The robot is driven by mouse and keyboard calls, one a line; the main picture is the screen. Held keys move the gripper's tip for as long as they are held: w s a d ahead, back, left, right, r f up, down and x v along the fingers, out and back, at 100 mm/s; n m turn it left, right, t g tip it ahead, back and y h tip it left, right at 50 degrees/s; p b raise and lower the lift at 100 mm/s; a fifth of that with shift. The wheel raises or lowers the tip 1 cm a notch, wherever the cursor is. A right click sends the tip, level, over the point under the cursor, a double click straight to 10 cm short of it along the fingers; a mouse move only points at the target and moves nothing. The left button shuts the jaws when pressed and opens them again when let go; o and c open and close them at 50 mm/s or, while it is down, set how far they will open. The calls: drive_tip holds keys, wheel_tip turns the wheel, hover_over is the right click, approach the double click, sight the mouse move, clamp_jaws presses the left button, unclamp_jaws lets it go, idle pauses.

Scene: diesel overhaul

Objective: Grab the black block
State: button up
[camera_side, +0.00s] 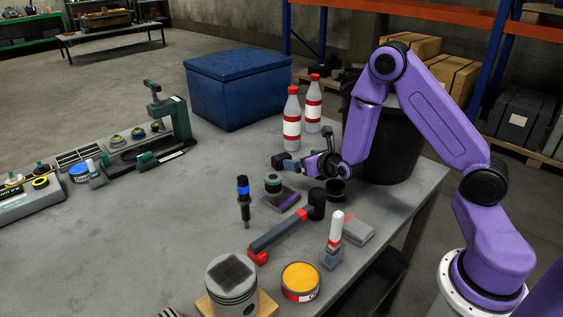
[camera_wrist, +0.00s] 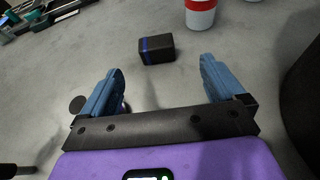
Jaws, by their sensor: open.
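The black block (camera_wrist: 156,49) has a blue stripe and lies on the grey table in the wrist view, a short way beyond the fingertips and roughly between their lines. In the side view a small dark shape in front of the bottles appears to be this block (camera_side: 279,163). My gripper (camera_wrist: 162,66) is open, with its two blue fingers apart and nothing between them. In the side view my gripper (camera_side: 308,153) is low over the table, just right of the block, and partly hidden by its own wrist.
Two white-and-red bottles (camera_side: 292,125) stand behind the block. A black bin (camera_side: 395,150) is close on the right. The table left of the block is clear.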

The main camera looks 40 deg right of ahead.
sight(283, 157)
drive_tip(key=x, duration=0.8)
drive_tip(key=shift+w+f, duration=0.15)
drive_tip(key=shift+w, duration=0.15)
drive_tip(key=shift+a+x, duration=0.15)
drive_tip(key=shift+x, duration=1.2)
drive_tip(key=shift+a+x, duration=0.2)
drive_tip(key=shift+x, duration=1.15)
drive_tip(key=shift+f, duration=0.15)
drive_tip(key=c, duration=1.1)
